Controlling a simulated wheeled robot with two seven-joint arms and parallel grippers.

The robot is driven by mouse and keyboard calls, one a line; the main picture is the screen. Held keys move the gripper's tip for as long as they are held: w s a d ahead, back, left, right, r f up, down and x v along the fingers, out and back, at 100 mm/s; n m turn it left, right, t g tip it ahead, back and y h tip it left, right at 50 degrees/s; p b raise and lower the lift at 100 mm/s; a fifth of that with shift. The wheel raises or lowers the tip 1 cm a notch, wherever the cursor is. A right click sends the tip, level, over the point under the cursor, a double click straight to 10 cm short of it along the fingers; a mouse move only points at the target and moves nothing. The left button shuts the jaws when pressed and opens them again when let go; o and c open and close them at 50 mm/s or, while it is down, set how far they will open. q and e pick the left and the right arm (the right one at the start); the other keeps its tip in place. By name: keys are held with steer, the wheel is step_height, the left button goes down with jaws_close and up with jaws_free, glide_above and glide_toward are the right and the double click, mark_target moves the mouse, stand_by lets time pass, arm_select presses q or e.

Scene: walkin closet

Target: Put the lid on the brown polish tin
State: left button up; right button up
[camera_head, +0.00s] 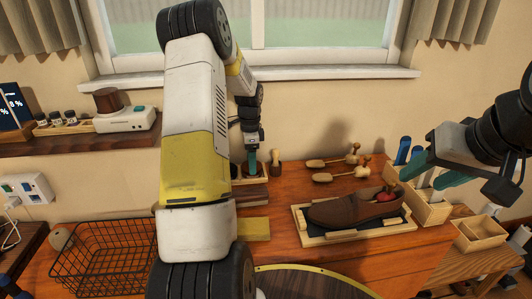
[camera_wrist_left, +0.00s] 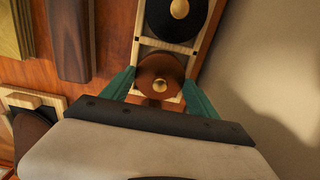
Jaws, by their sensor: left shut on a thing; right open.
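In the left wrist view a round brown lid (camera_wrist_left: 160,76) with a gold knob sits between the teal fingers of my left gripper (camera_wrist_left: 160,90), which is shut on it. The lid is over the end compartment of a pale wooden rack (camera_wrist_left: 138,52). The brown tin cannot be made out beneath it, and I cannot tell whether they touch. In the head view my left gripper (camera_head: 251,163) points down at the rack (camera_head: 251,193) near the wall, partly hidden by my arm. My right gripper (camera_head: 432,173) is open and empty above the right side of the table.
A black round piece with a gold knob (camera_wrist_left: 178,12) sits in the neighbouring compartment. A brown shoe (camera_head: 345,210) lies on a framed tray right of the rack. A wire basket (camera_head: 105,258) stands left, and a wooden brush holder (camera_head: 430,210) right.

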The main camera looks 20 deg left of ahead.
arm_select(q)
steer(key=shift+f, duration=0.1)
stand_by(0.7)
steer(key=o, duration=1.5)
steer(key=shift+r, duration=3.55)
jaws_close()
steer(key=shift+f, duration=0.15)
